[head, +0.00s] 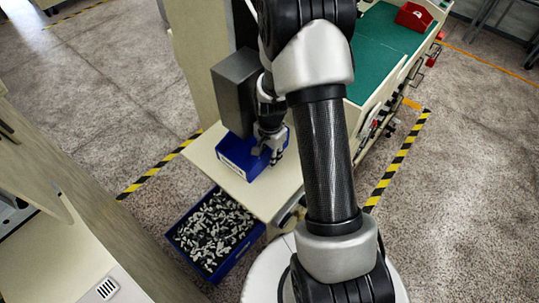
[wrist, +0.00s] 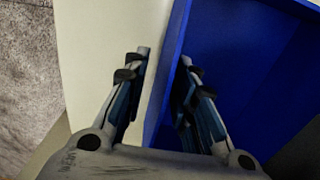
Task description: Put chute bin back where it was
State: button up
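The chute bin, a blue open box (head: 236,158), sits on a cream shelf (head: 283,190) below a dark grey chute (head: 235,88). My gripper (head: 271,153) is down at the bin's right side in the head view and hides part of it. In the wrist view my gripper (wrist: 164,58) is open, with one finger over the cream shelf outside the bin and the other inside it. The bin's wall (wrist: 171,70) stands between the fingers, with a gap to the left finger. The part of the bin's inside (wrist: 245,60) that shows looks empty.
A second blue bin (head: 180,235), full of small black and white parts, stands on the floor beside the shelf. A green-topped bench (head: 385,35) with a red bin (head: 414,16) is behind my arm. Striped tape (head: 400,158) marks the floor. A cream cabinet (head: 70,190) stands at left.

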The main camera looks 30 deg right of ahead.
jog(key=s+a+r+n+t+p, duration=0.1)
jog(key=a+r+n+p, duration=0.1)
jog(key=r, duration=0.9)
jog(key=s+a+r+n+p, duration=0.1)
jog(key=r+p, duration=0.1)
jog(key=r, duration=0.8)
jog(key=s+a+r+n+t, duration=0.1)
jog(key=s+a+r+n, duration=0.3)
jog(key=s+r, duration=0.3)
jog(key=s+a+r+n+t, duration=0.2)
jog(key=s+a+r+n, duration=0.3)
jog(key=s, duration=0.5)
notch_tip(320, 180, up, 2)
jog(key=shift+s+a+r+n, duration=0.25)
jog(key=shift+s+n, duration=0.1)
jog(key=shift+n, duration=0.65)
